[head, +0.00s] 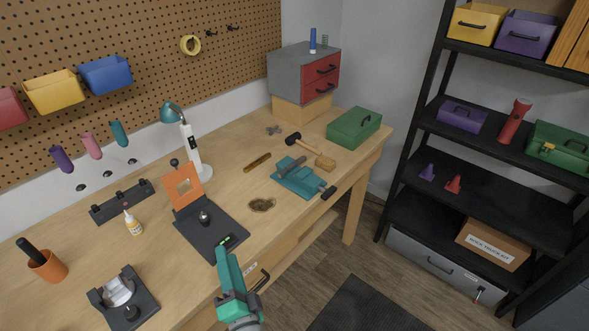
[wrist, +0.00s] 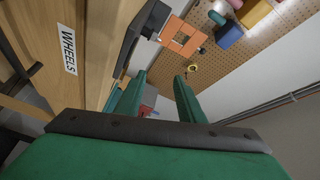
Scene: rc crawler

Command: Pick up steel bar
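A dark grey-brown bar (head: 290,166), which looks like the steel bar, lies across the top of the teal vise (head: 300,184) on the workbench. I cannot tell whether the jaws hold it. A separate brownish bar (head: 257,162) lies flat on the bench to the left of the vise. My gripper (head: 222,251) is at the bench's front edge, in front of the dark mat and well to the lower left of the vise. In the wrist view, its two green fingers (wrist: 160,80) stand apart with nothing between them. Neither bar can be made out there.
A drawer labelled WHEELS (wrist: 68,50) is close to my gripper.

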